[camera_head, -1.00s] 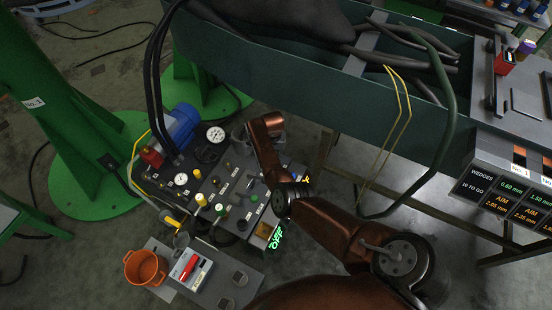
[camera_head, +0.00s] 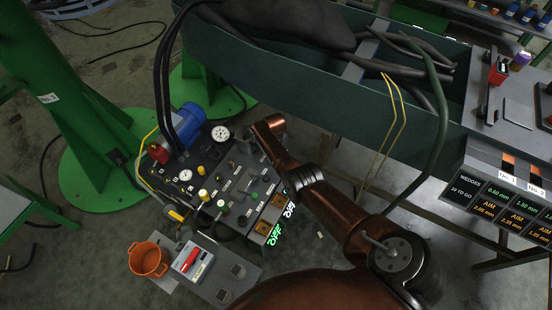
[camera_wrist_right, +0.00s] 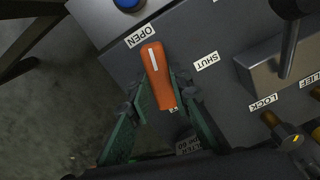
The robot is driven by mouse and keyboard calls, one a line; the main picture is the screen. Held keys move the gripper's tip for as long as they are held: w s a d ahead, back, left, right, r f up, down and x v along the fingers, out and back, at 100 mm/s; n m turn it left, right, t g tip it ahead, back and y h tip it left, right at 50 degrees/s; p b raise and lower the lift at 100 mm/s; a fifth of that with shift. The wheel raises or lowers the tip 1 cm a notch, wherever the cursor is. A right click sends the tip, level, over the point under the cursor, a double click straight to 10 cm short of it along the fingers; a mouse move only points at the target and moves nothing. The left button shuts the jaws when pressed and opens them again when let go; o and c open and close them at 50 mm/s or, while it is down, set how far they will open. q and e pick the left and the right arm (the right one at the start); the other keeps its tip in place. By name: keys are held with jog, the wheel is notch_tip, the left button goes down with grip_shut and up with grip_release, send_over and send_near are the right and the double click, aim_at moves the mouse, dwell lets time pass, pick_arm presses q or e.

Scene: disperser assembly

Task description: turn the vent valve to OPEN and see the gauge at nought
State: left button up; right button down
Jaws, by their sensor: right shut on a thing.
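In the right wrist view, the vent valve's orange handle (camera_wrist_right: 153,57) has a white stripe on top. Its far end points at the OPEN label (camera_wrist_right: 140,36), and the SHUT label (camera_wrist_right: 207,61) lies to its right. My right gripper (camera_wrist_right: 161,88) is shut on the handle, with a green finger on each side. In the head view my right arm reaches over the panel, and I cannot make out its fingers or the valve there. My left gripper is out of view.
The dark panel (camera_head: 208,165) carries several knobs, and a blue motor (camera_head: 188,122) stands behind. An orange bucket (camera_head: 148,260) is at the front left. Near the valve, a grey lever block (camera_wrist_right: 275,68) and a blue button (camera_wrist_right: 128,4) show. A green trough (camera_head: 300,80) stands behind.

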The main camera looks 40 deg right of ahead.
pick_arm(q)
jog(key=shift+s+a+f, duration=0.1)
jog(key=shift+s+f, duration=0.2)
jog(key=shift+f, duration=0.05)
pick_arm(e)
jog(key=shift+n, duration=1.5)
jog(key=c, duration=1.8)
grip_release()
jog(key=shift+o, duration=0.2)
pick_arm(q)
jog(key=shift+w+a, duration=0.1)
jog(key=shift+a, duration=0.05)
pick_arm(e)
jog(key=shift+w+r, duration=0.1)
jog(key=shift+r, duration=0.15)
notch_tip(320, 180, up, 12)
jog(key=shift+f, duration=0.25)
